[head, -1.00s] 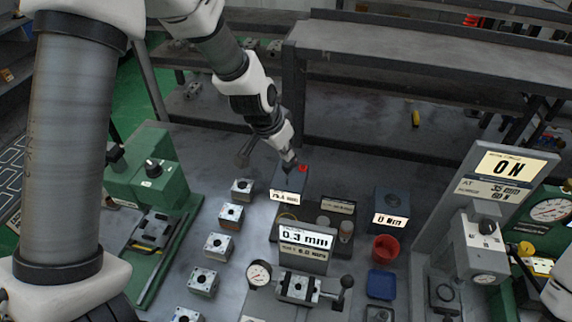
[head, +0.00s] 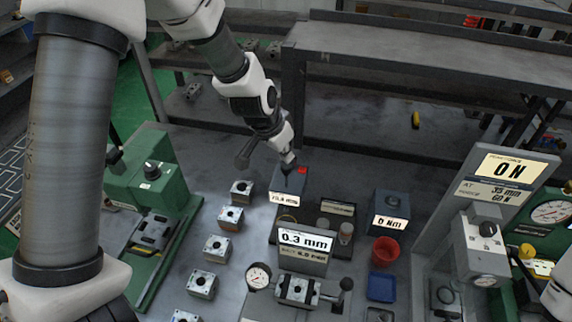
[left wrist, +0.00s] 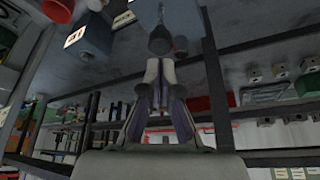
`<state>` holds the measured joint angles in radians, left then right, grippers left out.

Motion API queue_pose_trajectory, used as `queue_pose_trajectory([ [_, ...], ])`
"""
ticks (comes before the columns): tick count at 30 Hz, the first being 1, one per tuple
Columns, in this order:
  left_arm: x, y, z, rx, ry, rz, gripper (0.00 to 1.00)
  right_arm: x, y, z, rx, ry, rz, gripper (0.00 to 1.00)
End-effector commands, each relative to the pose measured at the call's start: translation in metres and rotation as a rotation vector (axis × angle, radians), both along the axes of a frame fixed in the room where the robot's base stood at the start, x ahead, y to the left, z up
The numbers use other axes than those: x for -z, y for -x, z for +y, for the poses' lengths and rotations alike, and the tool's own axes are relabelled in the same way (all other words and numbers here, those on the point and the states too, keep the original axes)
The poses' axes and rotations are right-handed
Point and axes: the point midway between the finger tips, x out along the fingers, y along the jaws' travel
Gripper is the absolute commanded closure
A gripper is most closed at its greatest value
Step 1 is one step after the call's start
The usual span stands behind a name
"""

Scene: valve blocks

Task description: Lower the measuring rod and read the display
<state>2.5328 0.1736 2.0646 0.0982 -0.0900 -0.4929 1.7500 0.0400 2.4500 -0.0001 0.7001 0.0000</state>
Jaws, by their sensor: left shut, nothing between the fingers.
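A blue-grey box (head: 290,186) with a small lit display (head: 284,199) stands at the back middle of the bench. The display shows a value in mm, too blurred to read surely. A dark rounded knob, likely the top of the measuring rod, sits over this box in the left wrist view (left wrist: 159,42). My left gripper (head: 288,160) is shut, pointing down, with its fingertips at or just above the knob; I cannot tell whether they touch. It also shows in the left wrist view (left wrist: 158,68). My right gripper is out of view.
A larger display (head: 305,241) reads 0.3 mm, behind a clamp with a dial gauge (head: 258,276). Several metal valve blocks (head: 218,245) stand in a row to the left. A red cup (head: 385,250) and a blue tray (head: 381,286) are at the right. A press (head: 487,240) stands further right.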

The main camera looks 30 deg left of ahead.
Motion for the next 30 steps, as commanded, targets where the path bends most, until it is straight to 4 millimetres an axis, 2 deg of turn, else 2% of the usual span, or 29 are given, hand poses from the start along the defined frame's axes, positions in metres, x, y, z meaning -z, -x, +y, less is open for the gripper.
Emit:
queue_pose_trajectory([
  [30,0.030,0.000,0.000,0.000,0.000,0.000,1.00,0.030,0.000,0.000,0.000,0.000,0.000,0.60],
])
